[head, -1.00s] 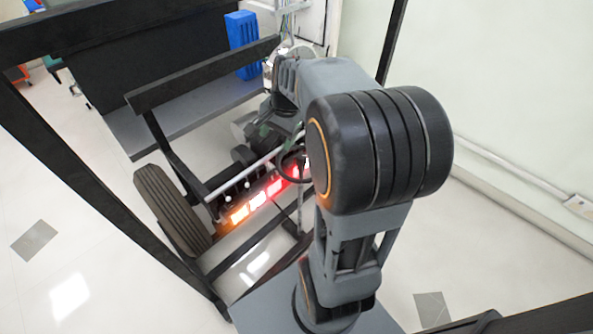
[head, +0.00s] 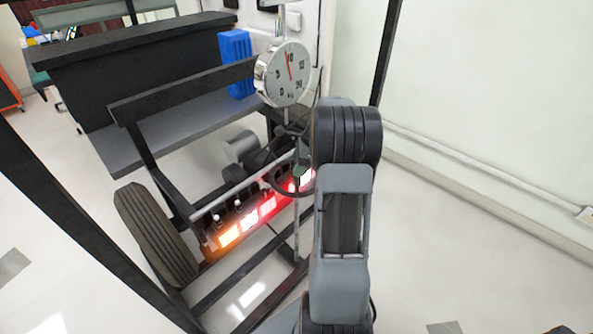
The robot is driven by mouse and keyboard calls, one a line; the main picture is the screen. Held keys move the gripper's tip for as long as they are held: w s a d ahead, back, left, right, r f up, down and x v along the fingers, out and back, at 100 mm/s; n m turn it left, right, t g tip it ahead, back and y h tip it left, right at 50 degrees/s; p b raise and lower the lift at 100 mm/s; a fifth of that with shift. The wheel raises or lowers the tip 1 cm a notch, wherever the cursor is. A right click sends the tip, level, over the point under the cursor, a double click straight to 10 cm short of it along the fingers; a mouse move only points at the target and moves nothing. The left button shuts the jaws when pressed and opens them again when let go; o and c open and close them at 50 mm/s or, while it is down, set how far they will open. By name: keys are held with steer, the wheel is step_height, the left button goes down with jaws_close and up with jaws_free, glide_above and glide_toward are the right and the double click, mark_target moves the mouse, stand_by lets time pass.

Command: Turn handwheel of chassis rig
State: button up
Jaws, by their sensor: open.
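The handwheel (head: 274,182) is a dark thin ring on the chassis rig, just left of my arm. Its right side is partly covered by my arm. My gripper (head: 300,168) shows only as a small dark-green piece in front of the wheel; the rest is hidden behind my arm links. The jaws are open, with nothing seen between them. I cannot tell whether they touch the wheel rim. The chassis rig (head: 185,215) is a dark frame with a tyre and a glowing orange-to-red light bar.
A round white dial gauge (head: 288,75) stands above the handwheel. A tyre (head: 155,232) is at the rig's left. A dark bench (head: 150,65) and a blue crate (head: 236,62) are behind. Dark frame posts stand left and back right. The floor on the right is clear.

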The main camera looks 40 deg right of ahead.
steer(key=shift+x, duration=1.05)
steer(key=shift+c, duration=0.3)
jaws_close()
